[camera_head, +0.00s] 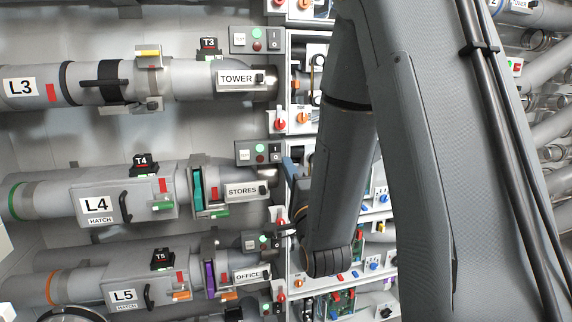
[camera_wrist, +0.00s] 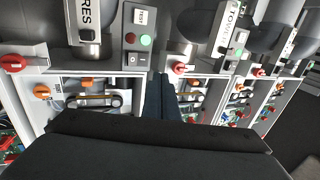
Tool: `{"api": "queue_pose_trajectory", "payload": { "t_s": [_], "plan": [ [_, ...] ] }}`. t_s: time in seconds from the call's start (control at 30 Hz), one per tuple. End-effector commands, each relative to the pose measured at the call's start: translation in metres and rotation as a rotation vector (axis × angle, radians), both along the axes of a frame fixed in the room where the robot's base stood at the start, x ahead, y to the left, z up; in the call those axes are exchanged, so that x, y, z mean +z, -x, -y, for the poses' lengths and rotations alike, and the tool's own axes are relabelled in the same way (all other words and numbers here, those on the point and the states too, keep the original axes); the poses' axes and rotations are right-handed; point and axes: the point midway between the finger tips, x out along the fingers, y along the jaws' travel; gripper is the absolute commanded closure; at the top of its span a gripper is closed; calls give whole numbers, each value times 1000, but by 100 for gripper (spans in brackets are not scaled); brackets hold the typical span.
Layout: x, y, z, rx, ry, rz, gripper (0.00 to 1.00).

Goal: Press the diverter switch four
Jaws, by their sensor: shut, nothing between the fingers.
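Line four carries an L4 label (camera_head: 96,205), a black T4 box (camera_head: 140,165) and a STORES plate (camera_head: 243,191), which also shows in the wrist view (camera_wrist: 86,14). A grey panel (camera_head: 243,152) above the STORES plate has a TEST button, a green and a red light and a rocker switch (camera_head: 275,152) marked O and I. This rocker also shows in the wrist view (camera_wrist: 136,58). My gripper (camera_head: 287,164) is shut and empty, just right of the panel and slightly lower. In the wrist view its dark fingers (camera_wrist: 160,82) end beside the rocker; I cannot tell whether they touch.
Similar panels stand above at the TOWER line (camera_head: 256,40) and below at the OFFICE line (camera_head: 262,241). Red knobs (camera_head: 280,216) and orange knobs (camera_head: 299,283) stick out from the cabinets right of the panels. My arm hides much of the cabinet row.

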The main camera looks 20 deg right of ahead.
Motion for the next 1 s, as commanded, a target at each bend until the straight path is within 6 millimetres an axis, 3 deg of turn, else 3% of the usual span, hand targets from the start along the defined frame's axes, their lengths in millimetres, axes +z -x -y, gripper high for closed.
{"api": "queue_pose_trajectory", "payload": {
  "t_s": [0.5, 1.0],
  "plan": [
    [2, 21, 1, -4, 0, -1, 100],
    [1, 22, 1, -3, 0, 0, 100]
  ]
}}
